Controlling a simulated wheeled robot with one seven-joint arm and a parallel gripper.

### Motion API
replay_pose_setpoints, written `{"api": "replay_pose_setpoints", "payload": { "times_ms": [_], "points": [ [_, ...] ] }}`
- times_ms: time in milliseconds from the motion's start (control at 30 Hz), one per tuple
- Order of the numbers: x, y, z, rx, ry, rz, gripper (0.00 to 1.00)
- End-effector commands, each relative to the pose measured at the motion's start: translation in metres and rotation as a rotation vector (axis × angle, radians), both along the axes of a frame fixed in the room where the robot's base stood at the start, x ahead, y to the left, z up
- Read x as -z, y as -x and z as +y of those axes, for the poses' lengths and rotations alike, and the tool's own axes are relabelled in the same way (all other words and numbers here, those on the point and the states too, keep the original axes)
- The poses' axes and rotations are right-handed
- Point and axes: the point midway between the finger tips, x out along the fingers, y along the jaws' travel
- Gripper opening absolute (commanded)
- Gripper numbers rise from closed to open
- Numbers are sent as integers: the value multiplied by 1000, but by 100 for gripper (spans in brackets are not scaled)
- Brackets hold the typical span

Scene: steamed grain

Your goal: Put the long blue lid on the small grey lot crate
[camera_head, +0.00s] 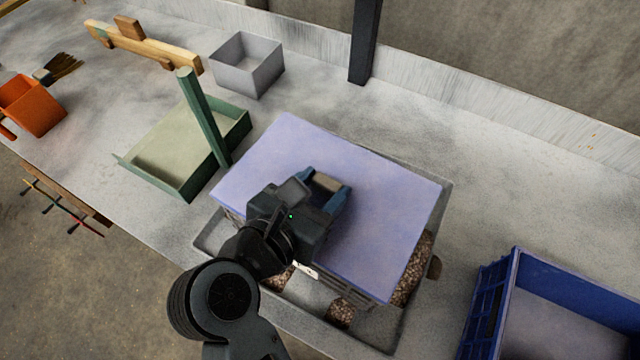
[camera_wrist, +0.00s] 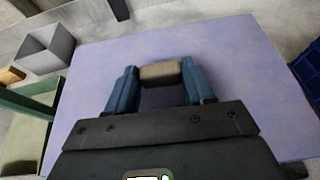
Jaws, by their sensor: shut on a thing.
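The long blue lid (camera_head: 385,205) is a flat lavender-blue panel with a tan grip block (camera_head: 325,183) on top. My gripper (camera_head: 322,190) is shut on that block, with one blue finger on each side, as the wrist view shows at the gripper (camera_wrist: 160,82). The lid (camera_wrist: 240,65) looks about level and spans a grey slatted crate (camera_head: 352,296), which carries a white label. The lid hides most of this crate. I cannot tell whether the lid rests on its rim or hangs just above it.
The slatted crate stands in a grey tray (camera_head: 443,200) with brown grain. To the left are a green-walled tray (camera_head: 150,181) with an upright green post (camera_head: 203,115) and an open grey box (camera_head: 262,75). A blue crate (camera_head: 491,300) stands at the right.

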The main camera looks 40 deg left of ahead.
Motion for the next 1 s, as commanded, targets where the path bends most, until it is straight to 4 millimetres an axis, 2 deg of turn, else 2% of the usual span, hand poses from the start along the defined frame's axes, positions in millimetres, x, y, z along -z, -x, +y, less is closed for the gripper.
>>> {"api": "replay_pose_setpoints", "payload": {
  "times_ms": [933,967,1000],
  "points": [
    [10,0,0,-1,-1,0,6],
    [10,0,0,-1,-1,0,55],
    [10,0,0,-1,-1,0,59]
  ]
}}
